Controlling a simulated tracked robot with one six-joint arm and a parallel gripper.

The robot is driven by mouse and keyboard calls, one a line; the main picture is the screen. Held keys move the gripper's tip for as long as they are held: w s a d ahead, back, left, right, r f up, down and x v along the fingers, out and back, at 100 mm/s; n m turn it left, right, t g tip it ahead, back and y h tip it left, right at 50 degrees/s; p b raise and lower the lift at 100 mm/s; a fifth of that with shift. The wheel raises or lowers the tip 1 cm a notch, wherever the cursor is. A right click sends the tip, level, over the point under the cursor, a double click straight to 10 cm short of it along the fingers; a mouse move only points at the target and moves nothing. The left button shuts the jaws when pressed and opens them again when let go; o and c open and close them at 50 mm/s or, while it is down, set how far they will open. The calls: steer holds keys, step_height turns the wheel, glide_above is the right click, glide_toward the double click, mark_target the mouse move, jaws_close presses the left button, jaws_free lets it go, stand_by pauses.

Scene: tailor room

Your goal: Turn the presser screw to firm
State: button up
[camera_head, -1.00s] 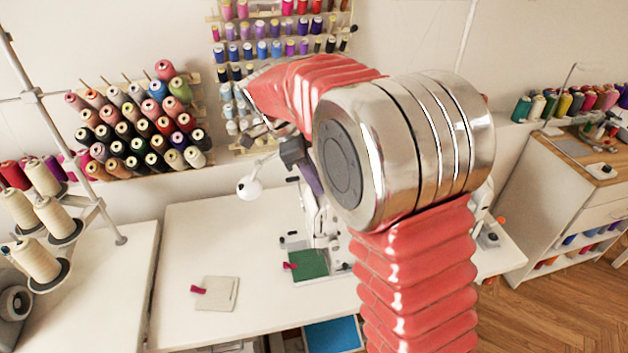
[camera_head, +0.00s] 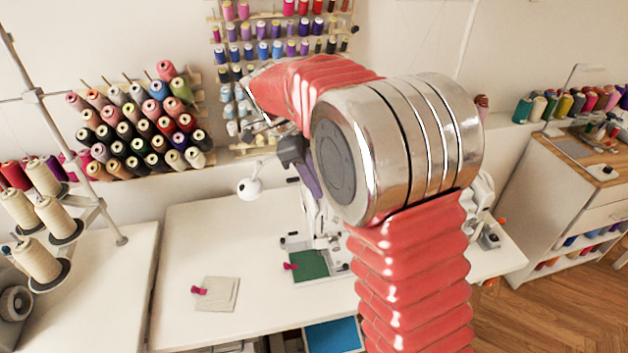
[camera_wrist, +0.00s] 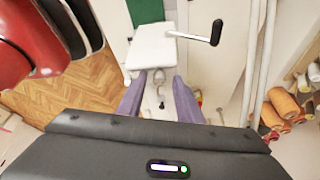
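The white sewing machine (camera_head: 318,222) stands on the table, mostly hidden behind my arm. In the wrist view its white body (camera_wrist: 152,48) lies beyond my fingertips. My gripper (camera_wrist: 159,77) has two purple fingers, spread apart with a gap between them. A small metallic part (camera_wrist: 159,75) shows in that gap; it may be the presser screw, but it is too small to tell. I cannot tell whether the fingers touch it. In the head view one purple finger (camera_head: 309,180) points down over the machine.
A crank with a black handle (camera_wrist: 217,32) sticks out right of the fingers. Green fabric (camera_head: 310,264) lies at the machine, and a pale fabric square (camera_head: 216,294) lies on the table (camera_head: 190,245). A white lamp (camera_head: 249,188) is beside the gripper. Thread cones (camera_head: 35,258) stand left.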

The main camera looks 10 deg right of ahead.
steer(key=shift+r, duration=0.1)
steer(key=v, duration=1.3)
steer(key=shift+w+a+r, duration=0.1)
steer(key=shift+a+r, duration=0.05)
steer(key=shift+r, duration=0.05)
steer(key=s+f+n+t+y, duration=0.2)
steer(key=s+f+n, duration=0.4)
steer(key=n, duration=0.9)
steer(key=s+d+n+t, duration=0.1)
steer(key=s+d+n, duration=0.1)
steer(key=s, duration=0.5)
steer(key=s+d+n+t+y, duration=0.1)
steer(key=s+d+n+t, duration=0.1)
steer(key=s, duration=0.5)
steer(key=s+d+f+n+t+y, duration=0.1)
steer(key=s+d+n, duration=0.1)
steer(key=s, duration=0.5)
steer(key=shift+s+f+t, duration=0.1)
steer(key=shift+s+t, duration=0.3)
